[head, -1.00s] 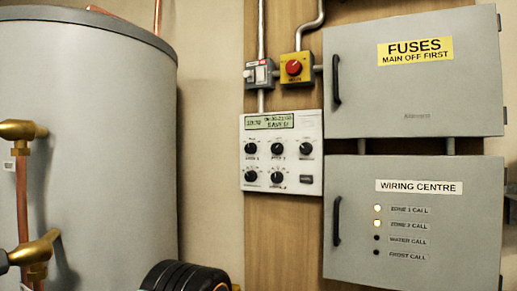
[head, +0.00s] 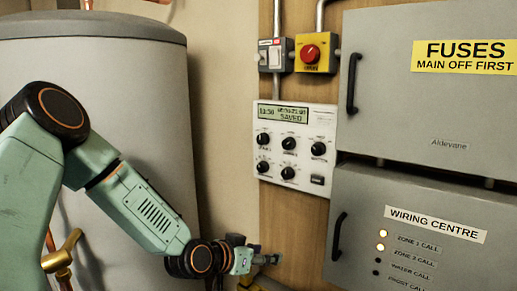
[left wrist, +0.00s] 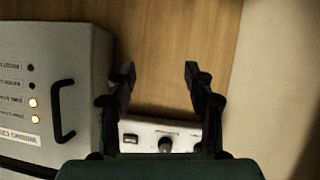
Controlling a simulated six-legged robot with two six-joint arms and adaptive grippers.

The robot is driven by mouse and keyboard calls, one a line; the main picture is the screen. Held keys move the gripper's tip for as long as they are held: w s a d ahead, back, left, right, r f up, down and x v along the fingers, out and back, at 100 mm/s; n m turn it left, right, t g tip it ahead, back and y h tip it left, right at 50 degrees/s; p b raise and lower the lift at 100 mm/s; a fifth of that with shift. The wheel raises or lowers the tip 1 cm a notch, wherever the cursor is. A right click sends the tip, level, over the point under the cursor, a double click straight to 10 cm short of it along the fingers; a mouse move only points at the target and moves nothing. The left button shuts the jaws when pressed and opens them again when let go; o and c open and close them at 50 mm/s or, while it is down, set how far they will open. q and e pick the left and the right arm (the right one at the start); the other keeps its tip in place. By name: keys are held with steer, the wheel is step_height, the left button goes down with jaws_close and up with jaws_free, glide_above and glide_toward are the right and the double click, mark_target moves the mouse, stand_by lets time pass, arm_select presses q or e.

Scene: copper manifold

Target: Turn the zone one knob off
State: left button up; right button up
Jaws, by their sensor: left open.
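The white controller panel (head: 318,132) is on the wooden board in the head view, with two rows of black knobs and a lit display ending in "SAVED". The zone one knob (head: 263,139) looks to be the upper left one; its label is too small to read surely. My left gripper (head: 268,259) is below the panel, apart from it. In the left wrist view its fingers (left wrist: 159,70) are spread and empty over bare wood. A lower-row knob (left wrist: 165,145) shows between the finger bases; the zone one knob is hidden there. My right gripper is not in view.
The wiring centre box (head: 360,245) is right of my left gripper, with its top two lights lit and a black handle (head: 338,236). The fuses box (head: 390,110) is above it. A red rotary switch (head: 310,52) is above the panel. A grey cylinder (head: 130,100) stands left.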

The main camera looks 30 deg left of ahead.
arm_select(q)
steer(key=w+a+r+t+p, duration=0.2)
steer(key=a+r+t+p, duration=0.15)
steer(key=r, duration=1.05)
steer(key=t+y+p, duration=0.1)
steer(key=t+p, duration=0.1)
steer(key=p, duration=0.2)
glide_toward(260, 141)
steer(key=w+b, duration=0.2)
steer(key=w, duration=0.3)
steer(key=shift+w+d+f, duration=0.15)
steer(key=shift+w, duration=0.1)
steer(key=shift+w+d, duration=0.25)
steer(key=shift+w, duration=0.05)
steer(key=shift+w+d+r, duration=0.1)
steer(key=shift+w+r, duration=0.2)
steer(key=shift+w, duration=0.25)
steer(key=shift+w+a+f, duration=0.15)
steer(key=shift+w+a, duration=0.05)
steer(key=shift+w, duration=0.45)
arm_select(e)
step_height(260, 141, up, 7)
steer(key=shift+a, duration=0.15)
